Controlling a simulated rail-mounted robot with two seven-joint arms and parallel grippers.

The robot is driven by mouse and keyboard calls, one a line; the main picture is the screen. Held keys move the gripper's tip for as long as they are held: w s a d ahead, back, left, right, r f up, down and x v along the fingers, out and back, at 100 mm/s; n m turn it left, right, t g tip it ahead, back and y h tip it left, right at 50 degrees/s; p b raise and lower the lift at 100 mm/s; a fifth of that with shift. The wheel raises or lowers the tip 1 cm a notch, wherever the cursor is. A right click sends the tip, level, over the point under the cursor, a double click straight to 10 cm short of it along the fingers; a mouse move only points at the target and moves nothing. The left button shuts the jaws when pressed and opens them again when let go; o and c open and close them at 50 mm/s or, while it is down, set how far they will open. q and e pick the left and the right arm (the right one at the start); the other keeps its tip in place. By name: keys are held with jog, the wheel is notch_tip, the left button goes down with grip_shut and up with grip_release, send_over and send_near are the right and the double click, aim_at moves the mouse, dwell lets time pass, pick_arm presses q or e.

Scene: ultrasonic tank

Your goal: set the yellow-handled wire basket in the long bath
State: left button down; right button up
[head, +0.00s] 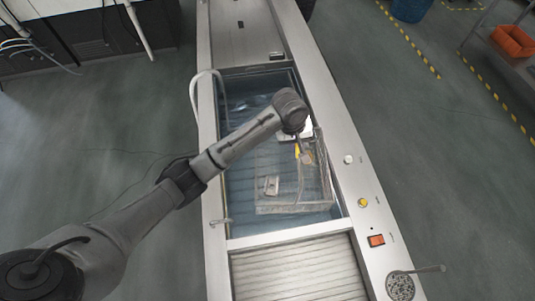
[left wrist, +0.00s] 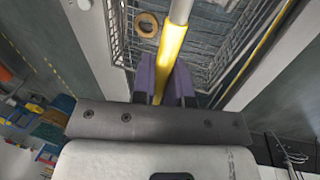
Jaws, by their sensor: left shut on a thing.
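The wire basket (head: 328,190) has fine mesh sides and a yellow handle (head: 298,151). In the head view it lies over the blue water of the long bath (head: 238,205), toward the near end; how deep it sits is hard to tell. A small metal part (head: 271,185) shows inside it. My left gripper (head: 300,144) is above the basket, partly hidden by its own wrist. In the left wrist view its purple fingers (left wrist: 163,88) are shut on the yellow handle (left wrist: 172,48). A brass-coloured ring (left wrist: 147,25) lies inside the mesh. My right gripper is out of view.
The bath's steel rim carries a pale knob (head: 348,159), a yellow button (head: 363,202) and an orange switch (head: 376,240). A round strainer (head: 400,286) lies at the near right. A ribbed panel (head: 295,272) borders the near end. A pale curved pipe (head: 194,86) stands at the left rim.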

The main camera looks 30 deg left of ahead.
pick_arm(q)
jog(key=n+b, duration=0.2)
jog(key=b, duration=0.2)
send_over(292, 175)
jog(key=a+x, duration=0.1)
jog(key=x, duration=0.4)
jog(key=s+a+x, duration=0.1)
jog(key=x, duration=0.5)
jog(key=s+x, duration=0.1)
jog(key=x, duration=0.4)
jog(key=shift+s+a+f, duration=0.1)
jog(key=shift+a+f, duration=0.35)
jog(key=shift+f, duration=0.9)
jog(key=shift+f+m, duration=0.3)
jog(key=shift+f, duration=1.6)
jog(key=c, duration=1.6)
grip_release()
jog(key=shift+f, duration=0.1)
jog(key=o, duration=0.5)
